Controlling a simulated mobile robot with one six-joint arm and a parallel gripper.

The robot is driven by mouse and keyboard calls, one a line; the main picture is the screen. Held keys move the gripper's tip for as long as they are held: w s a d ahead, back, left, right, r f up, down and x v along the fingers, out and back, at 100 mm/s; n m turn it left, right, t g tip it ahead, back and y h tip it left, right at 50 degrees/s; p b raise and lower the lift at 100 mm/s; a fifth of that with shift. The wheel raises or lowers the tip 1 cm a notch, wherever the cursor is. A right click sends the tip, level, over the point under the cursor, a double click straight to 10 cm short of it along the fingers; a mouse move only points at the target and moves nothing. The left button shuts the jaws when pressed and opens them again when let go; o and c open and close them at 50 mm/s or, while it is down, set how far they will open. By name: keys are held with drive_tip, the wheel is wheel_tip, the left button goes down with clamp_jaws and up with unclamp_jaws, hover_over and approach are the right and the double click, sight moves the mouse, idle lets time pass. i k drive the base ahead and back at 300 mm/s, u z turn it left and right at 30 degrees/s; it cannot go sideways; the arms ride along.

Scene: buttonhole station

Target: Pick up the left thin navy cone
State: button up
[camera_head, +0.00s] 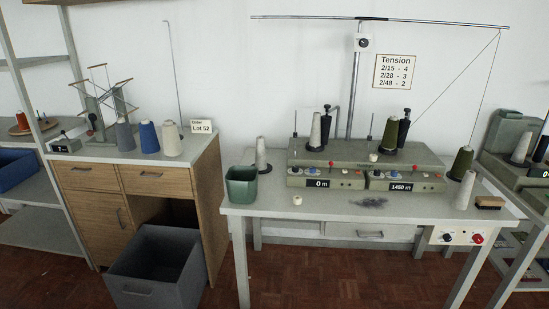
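No cone here is clearly navy. A blue cone (149,137) stands on the left cabinet top, between a grey cone (125,135) and a cream cone (172,138). On the winding machine, a slim, near-black upright shape (326,128) stands just right of a pale grey cone (315,130). A similar dark shape (404,130) stands right of an olive cone (390,135). I cannot tell whether these dark shapes are cones or machine parts. My gripper is not in view.
The winding machine (345,172) stands on a pale table (330,207). A green bin (241,188), more cones and a brush (489,203) are on the table. A grey crate (155,270) sits before the cabinet (150,182). The wooden floor (290,285) is clear in front.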

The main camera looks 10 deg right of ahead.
sight(261, 163)
drive_tip(key=u, duration=0.15)
drive_tip(key=i, duration=0.95)
drive_tip(key=z, duration=0.05)
